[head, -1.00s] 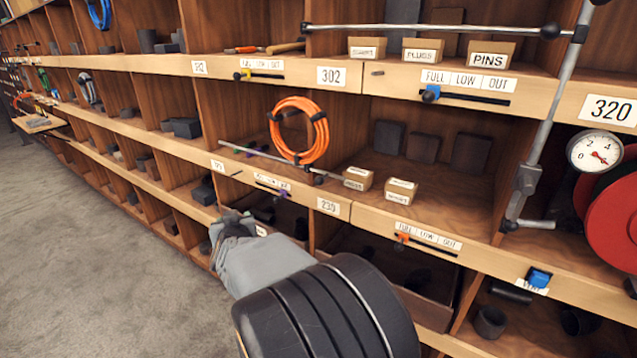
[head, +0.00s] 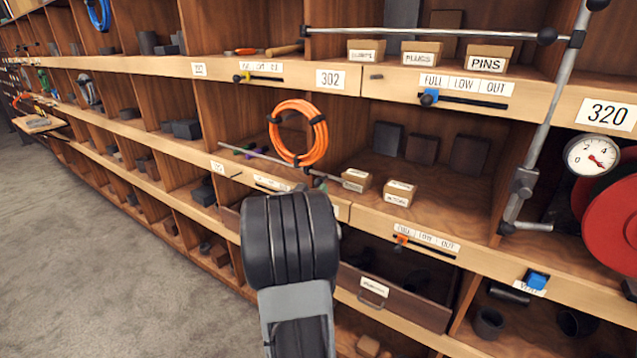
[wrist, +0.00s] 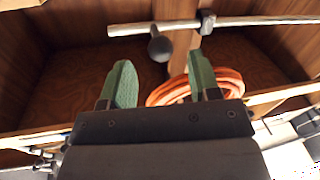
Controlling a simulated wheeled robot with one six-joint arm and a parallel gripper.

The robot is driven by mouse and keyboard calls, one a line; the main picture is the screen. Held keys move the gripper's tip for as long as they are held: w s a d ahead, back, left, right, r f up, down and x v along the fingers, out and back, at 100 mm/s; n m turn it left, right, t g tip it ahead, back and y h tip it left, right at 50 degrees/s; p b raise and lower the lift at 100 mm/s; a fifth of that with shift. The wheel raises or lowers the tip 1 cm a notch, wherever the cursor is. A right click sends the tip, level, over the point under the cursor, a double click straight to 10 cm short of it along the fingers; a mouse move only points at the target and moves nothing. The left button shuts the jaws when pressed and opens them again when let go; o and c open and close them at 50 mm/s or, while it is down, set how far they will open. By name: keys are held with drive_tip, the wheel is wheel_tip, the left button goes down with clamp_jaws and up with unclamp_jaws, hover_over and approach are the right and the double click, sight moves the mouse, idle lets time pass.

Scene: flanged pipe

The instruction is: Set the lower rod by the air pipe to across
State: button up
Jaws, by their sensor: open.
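A thin grey rod (head: 262,160) with a dark knob near its right end runs at a slant in front of the orange coil in the head view. A longer rod (head: 430,33) lies across the upper bay, with a black ball near a slanting grey pipe (head: 553,95). No air label is readable, so I cannot tell for sure which rod the task means. In the wrist view, my gripper (wrist: 160,64) has its green fingers apart and empty. A rod (wrist: 265,21) with a bracket and a black ball (wrist: 160,48) lies beyond them. My arm hides the gripper in the head view.
The orange coil (head: 276,128) hangs behind the slanted rod. Small boxes (head: 400,193) stand right of it. A gauge (head: 592,156) and a red reel (head: 612,225) are at the right. A drawer (head: 400,297) shows below. The floor at the left is clear.

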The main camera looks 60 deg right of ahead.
sight(317, 186)
drive_tip(key=shift+w+d+p, duration=0.15)
drive_tip(key=shift+w+d, duration=0.05)
drive_tip(key=shift+d, duration=0.95)
drive_tip(key=shift+w+d+p, duration=0.15)
drive_tip(key=shift+w+d, duration=0.05)
drive_tip(key=shift+d, duration=0.9)
clamp_jaws()
